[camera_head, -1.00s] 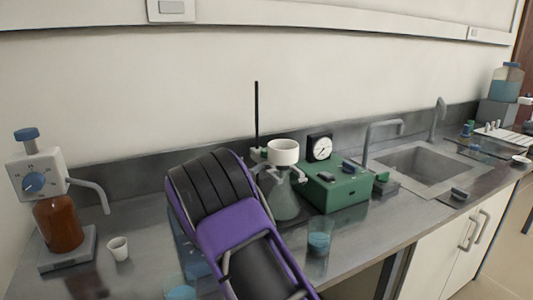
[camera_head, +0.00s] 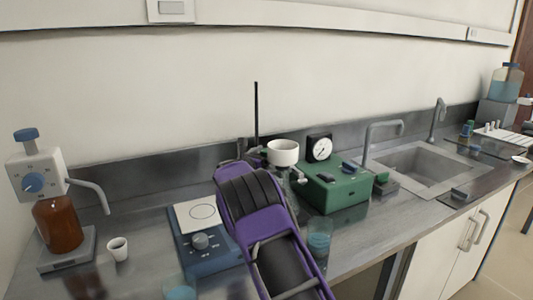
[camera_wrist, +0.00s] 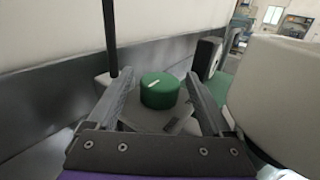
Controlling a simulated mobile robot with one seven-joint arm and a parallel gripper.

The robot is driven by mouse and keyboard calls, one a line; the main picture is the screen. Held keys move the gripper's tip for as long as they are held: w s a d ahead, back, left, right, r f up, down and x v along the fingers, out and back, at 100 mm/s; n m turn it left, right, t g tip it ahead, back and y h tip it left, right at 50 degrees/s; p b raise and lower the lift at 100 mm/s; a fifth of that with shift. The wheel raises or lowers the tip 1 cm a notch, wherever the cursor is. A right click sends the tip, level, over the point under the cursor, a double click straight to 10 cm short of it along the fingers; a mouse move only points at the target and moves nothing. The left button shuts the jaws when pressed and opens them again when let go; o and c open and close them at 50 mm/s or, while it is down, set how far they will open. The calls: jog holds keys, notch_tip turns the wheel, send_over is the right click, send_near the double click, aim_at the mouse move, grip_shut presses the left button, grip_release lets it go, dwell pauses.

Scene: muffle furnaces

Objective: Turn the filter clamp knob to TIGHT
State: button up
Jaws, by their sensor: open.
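The filter clamp knob (camera_wrist: 160,91) is a round green knob with a short white mark slanting up to the right, in the middle of the wrist view. My gripper (camera_wrist: 160,80) is open, with one finger to the left and one to the right of the knob. I cannot tell whether either finger touches it. No TIGHT label is readable. In the head view, my purple and black arm hides the knob and most of the flask. The white funnel (camera_head: 283,152) stands beside a dark upright rod (camera_head: 257,115).
A green pump box (camera_head: 336,190) with a black gauge (camera_head: 319,148) is right of the funnel. A blue hotplate (camera_head: 201,238) stands left of my arm. A beaker (camera_head: 319,240) is in front. The funnel also looms close at right in the wrist view (camera_wrist: 280,100).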

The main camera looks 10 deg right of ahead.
grip_shut()
jog(key=shift+r+m+g+h+p, duration=0.45)
jog(key=shift+h+p, duration=0.25)
jog(key=shift+p, duration=0.4)
jog(key=shift+w+f+m+g+h+p, duration=0.1)
jog(key=shift+m+g+h+p, duration=0.4)
jog(key=shift+m+g+h, duration=0.4)
jog(key=shift+f+m+g, duration=0.15)
jog(key=shift+m+g, duration=0.1)
jog(key=shift+g, duration=0.2)
grip_release()
jog(key=shift+f, duration=0.15)
jog(key=shift+a, duration=0.1)
jog(key=v, duration=1.7)
jog(key=shift+a+f, duration=0.15)
jog(key=shift+a, duration=0.05)
